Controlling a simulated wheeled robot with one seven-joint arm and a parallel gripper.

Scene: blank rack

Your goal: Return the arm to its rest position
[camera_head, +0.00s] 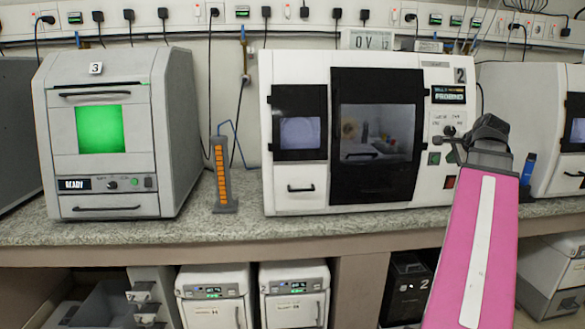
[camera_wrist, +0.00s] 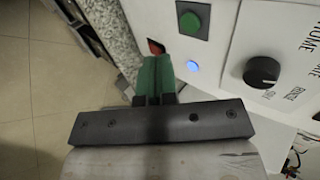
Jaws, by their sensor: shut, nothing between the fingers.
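My gripper (camera_head: 442,141) is in front of the control panel of the white machine marked 2 (camera_head: 440,83). My pink arm (camera_head: 478,250) reaches up to it from the bottom right. In the wrist view the green fingers of my gripper (camera_wrist: 157,62) are together with nothing between them. Their tips are close to a red switch (camera_wrist: 155,47) and a lit blue-white button (camera_wrist: 193,67); I cannot tell if they touch the panel. A green button (camera_wrist: 190,20) and a black knob (camera_wrist: 261,72) are further along the panel.
The machine stands on a speckled counter (camera_head: 240,226). A grey machine marked 3 (camera_head: 163,130) with a green window is on the left, with an orange-striped holder (camera_head: 221,180) between them. Another white machine (camera_head: 545,170) is at right.

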